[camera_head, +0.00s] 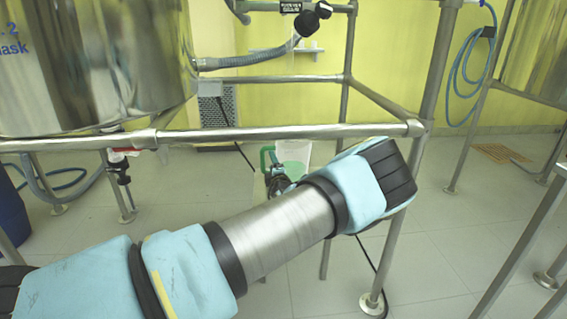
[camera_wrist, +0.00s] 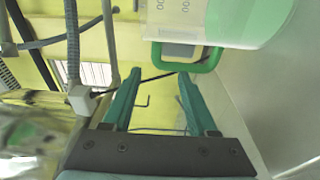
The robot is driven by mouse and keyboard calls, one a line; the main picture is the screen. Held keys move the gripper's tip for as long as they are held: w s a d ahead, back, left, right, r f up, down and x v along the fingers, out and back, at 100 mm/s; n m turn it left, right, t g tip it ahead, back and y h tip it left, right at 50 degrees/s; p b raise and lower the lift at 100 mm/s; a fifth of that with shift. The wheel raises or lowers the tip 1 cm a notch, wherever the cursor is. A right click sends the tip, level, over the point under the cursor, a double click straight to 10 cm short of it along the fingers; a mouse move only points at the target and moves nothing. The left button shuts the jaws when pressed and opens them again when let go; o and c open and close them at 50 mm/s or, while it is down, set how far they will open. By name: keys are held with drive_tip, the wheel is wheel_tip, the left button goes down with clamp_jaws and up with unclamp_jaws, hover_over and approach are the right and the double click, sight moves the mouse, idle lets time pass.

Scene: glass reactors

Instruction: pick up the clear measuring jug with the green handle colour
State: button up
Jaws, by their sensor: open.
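The clear measuring jug (camera_head: 293,153) stands beyond my arm in the head view, its green handle (camera_head: 266,158) on its left side. My arm hides its lower part. In the wrist view the jug (camera_wrist: 222,22) fills the upper right, and its green handle (camera_wrist: 190,66) lies just ahead of my fingertips, closest to the right one. My gripper (camera_wrist: 158,74) is open, with nothing seen between its fingers. In the head view my gripper (camera_head: 277,180) shows small and dark just below the handle, partly hidden by my arm. I cannot tell whether a finger touches the handle.
A large steel vessel (camera_head: 95,65) hangs at upper left. A grey hose (camera_wrist: 73,45) shows left in the wrist view. Open tiled floor (camera_head: 455,250) lies right.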

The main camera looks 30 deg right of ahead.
sight(271, 149)
drive_tip(key=shift+d+r+b+x, duration=0.15)
drive_tip(key=shift+b+x, duration=0.3)
drive_tip(key=shift+x, duration=1.3)
drive_tip(key=shift+d+r+b+x, duration=0.15)
drive_tip(key=shift+b+x, duration=0.3)
drive_tip(key=shift+x, duration=1.25)
drive_tip(key=shift+d+r+b+x, duration=0.15)
drive_tip(key=shift+b+x, duration=0.3)
drive_tip(key=shift+x, duration=1.3)
drive_tip(key=shift+s+f, duration=0.1)
drive_tip(key=shift+s, duration=0.05)
clamp_jaws()
